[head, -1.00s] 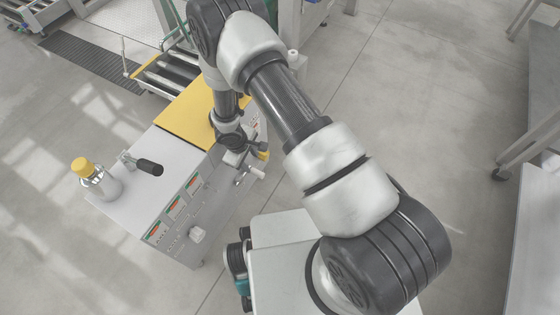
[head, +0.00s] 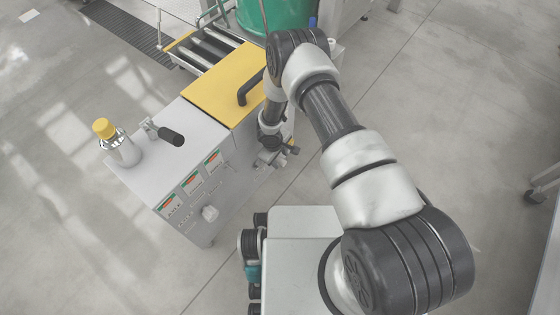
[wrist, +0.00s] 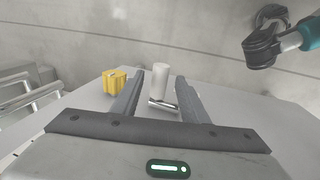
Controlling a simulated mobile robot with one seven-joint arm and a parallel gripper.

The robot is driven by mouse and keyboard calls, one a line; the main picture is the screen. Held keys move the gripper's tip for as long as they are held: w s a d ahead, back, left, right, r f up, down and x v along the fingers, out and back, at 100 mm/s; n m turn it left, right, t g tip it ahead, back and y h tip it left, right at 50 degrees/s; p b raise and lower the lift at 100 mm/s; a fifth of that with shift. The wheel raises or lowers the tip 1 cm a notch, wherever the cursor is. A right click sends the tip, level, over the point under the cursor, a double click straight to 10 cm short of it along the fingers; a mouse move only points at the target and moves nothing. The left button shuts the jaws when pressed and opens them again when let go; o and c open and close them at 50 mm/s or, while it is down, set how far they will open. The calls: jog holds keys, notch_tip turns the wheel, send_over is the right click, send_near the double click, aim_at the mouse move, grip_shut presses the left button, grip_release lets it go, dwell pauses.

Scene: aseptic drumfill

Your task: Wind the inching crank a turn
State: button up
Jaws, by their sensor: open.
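The inching crank shows in the wrist view as a white cylindrical handle (wrist: 160,83) on a short metal arm (wrist: 163,103), against the pale cabinet panel. My gripper (wrist: 159,74) is open, with one finger on each side of the handle in the picture. Gaps show on both sides; whether the handle is fully between the fingers in depth I cannot tell. In the head view my gripper (head: 268,160) is low at the cabinet's right side, and the crank there is mostly hidden and too small to make out.
A yellow block (wrist: 115,82) sits left of the crank. The cabinet (head: 205,130) carries a yellow top plate (head: 215,88), a black-handled lever (head: 170,136), a black loop handle (head: 248,88) and a yellow-capped beacon (head: 104,128). A green drum (head: 275,15) stands behind.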

jog(key=shift+w+d+f, duration=0.1)
jog(key=shift+w+f, duration=0.05)
jog(key=shift+f, duration=0.7)
jog(key=shift+c, duration=0.4)
grip_shut()
jog(key=shift+d+r+p, duration=0.15)
jog(key=shift+p, duration=0.65)
